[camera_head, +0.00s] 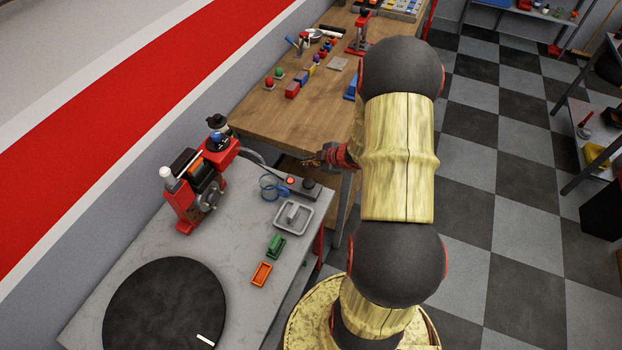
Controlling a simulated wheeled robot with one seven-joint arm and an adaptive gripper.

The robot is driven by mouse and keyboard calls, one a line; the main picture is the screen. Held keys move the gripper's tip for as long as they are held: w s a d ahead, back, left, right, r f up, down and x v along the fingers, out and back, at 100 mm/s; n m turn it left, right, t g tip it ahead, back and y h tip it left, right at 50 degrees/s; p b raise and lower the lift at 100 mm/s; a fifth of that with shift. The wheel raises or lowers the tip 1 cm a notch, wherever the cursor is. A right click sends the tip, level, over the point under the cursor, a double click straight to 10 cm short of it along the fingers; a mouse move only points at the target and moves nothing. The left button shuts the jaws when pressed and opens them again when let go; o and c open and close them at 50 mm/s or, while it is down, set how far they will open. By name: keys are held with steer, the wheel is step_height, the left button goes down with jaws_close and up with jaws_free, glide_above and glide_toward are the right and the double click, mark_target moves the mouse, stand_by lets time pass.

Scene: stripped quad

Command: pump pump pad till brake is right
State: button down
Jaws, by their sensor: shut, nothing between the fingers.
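A dark box (297,187) with a red-orange light and a round dark pad (308,183) lies at the back right of the grey table; I take this as the pump pad. A red machine (200,185) with dark parts and a white-capped bottle stands at the table's back left, likely the brake unit. A dark hose runs from it towards the box. My gripper (312,161) is shut and empty, just beyond the box in the picture and apart from the pad. Any brake reading is too small to tell.
On the grey table (150,245) are a blue-clear cup (270,187), a light grey tray (294,217), green (275,245) and orange (262,273) holders and a black disc (165,305). A wooden bench (270,115) with blocks and tools stands behind. My arm hides part of it.

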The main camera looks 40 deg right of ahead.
steer(key=shift+w+a+r, duration=0.2)
steer(key=shift+w+r, duration=0.05)
steer(key=b, duration=0.7)
glide_above(308, 184)
step_height(308, 184, down, 8)
steer(key=shift+r, duration=0.2)
steer(key=shift+w+f+b, duration=0.1)
steer(key=shift+f+b, duration=0.45)
steer(key=shift+f, duration=0.05)
steer(key=shift+f, duration=0.1)
stand_by(0.6)
steer(key=shift+f, duration=0.3)
